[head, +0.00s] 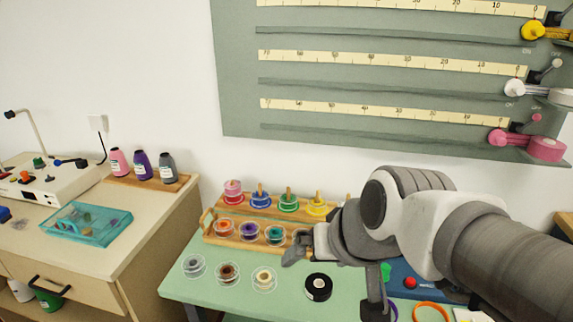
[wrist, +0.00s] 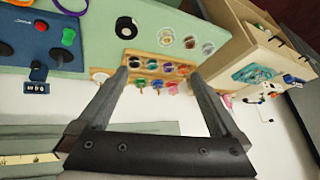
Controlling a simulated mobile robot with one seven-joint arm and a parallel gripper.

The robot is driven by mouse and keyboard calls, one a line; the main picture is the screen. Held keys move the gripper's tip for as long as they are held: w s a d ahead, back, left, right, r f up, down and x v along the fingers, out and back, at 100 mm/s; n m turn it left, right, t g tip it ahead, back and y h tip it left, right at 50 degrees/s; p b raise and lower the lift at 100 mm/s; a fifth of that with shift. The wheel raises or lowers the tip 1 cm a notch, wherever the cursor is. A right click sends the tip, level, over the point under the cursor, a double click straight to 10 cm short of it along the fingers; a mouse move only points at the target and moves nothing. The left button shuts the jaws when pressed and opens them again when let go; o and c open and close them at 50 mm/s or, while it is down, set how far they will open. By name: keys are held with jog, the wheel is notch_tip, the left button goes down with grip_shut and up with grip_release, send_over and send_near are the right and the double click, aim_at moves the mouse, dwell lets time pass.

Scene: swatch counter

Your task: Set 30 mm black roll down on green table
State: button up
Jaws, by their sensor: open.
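The black roll (head: 318,287) lies flat on the green table (head: 182,284), right of the clear spools. It also shows in the wrist view (wrist: 125,27), near the top. My gripper (head: 292,256) is above the table near the wooden rack, to the upper left of the roll in the head view. In the wrist view my gripper (wrist: 158,82) has its two fingers spread wide with nothing held between them. The roll is apart from both fingers.
A wooden rack (head: 212,238) of coloured spools stands at the back of the table. Several clear spools (head: 228,272) lie left of the roll. A blue panel (wrist: 32,33) with knobs and an orange ring (head: 431,311) are to the right in the head view.

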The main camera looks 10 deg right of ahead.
jog(key=s+d+h, duration=0.2)
jog(key=s+d, duration=0.3)
jog(key=shift+g, duration=0.4)
jog(key=shift+s+r, duration=0.1)
jog(key=shift+r, duration=0.05)
